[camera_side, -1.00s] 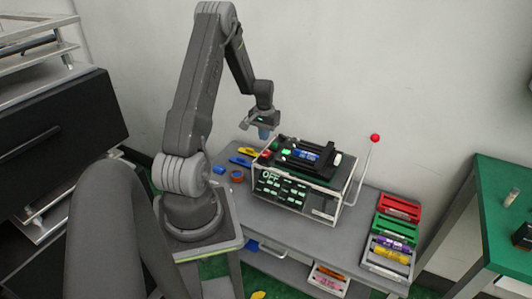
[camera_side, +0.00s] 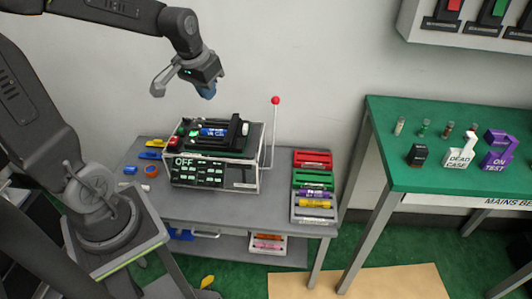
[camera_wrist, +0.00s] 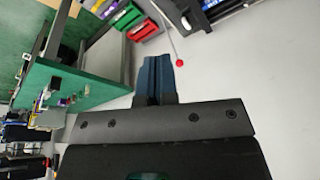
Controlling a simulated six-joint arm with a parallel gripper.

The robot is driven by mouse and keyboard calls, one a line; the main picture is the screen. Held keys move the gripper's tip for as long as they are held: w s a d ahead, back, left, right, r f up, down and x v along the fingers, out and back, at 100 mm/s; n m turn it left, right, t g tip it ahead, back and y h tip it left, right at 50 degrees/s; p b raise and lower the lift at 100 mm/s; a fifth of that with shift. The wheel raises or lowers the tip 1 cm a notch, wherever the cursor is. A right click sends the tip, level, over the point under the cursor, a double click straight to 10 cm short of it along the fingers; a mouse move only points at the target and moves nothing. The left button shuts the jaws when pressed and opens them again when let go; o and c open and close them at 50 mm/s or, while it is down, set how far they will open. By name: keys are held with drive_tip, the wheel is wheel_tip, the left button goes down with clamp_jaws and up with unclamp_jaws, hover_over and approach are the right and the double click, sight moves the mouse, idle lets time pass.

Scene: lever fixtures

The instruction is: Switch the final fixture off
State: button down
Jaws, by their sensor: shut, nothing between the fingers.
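A tester box (camera_side: 212,174) on the grey bench shows the word OFF on its front. A lever with a red ball (camera_side: 275,100) stands upright at its right side; the ball also shows in the wrist view (camera_wrist: 179,62). A wall panel (camera_side: 470,38) at the top right carries dark units with a red square (camera_side: 454,5) and a green square (camera_side: 500,7); its upper part is cut off. Which of these is the final fixture I cannot tell. My gripper (camera_side: 208,93) is shut and empty, above the box and left of the lever. Its blue fingertips show in the wrist view (camera_wrist: 160,72).
Stacked red, green and grey trays (camera_side: 313,187) stand on the bench right of the lever. A green table (camera_side: 398,172) on the right holds small vials, a DEAD CASE holder (camera_side: 461,155) and a purple ON TEST holder (camera_side: 497,160). Free air lies between the lever and the wall panel.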

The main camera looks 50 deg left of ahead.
drive_tip(key=s+d+r+m+t+h, duration=0.1)
drive_tip(key=s+d+r+m+t, duration=0.1)
drive_tip(key=s+d, duration=0.9)
wheel_tip(320, 180, up, 2)
drive_tip(key=shift+d+r+m, duration=0.25)
drive_tip(key=shift+d+m, duration=0.55)
drive_tip(key=shift+d, duration=0.45)
drive_tip(key=shift+w+a, duration=0.1)
drive_tip(key=shift+w, duration=0.05)
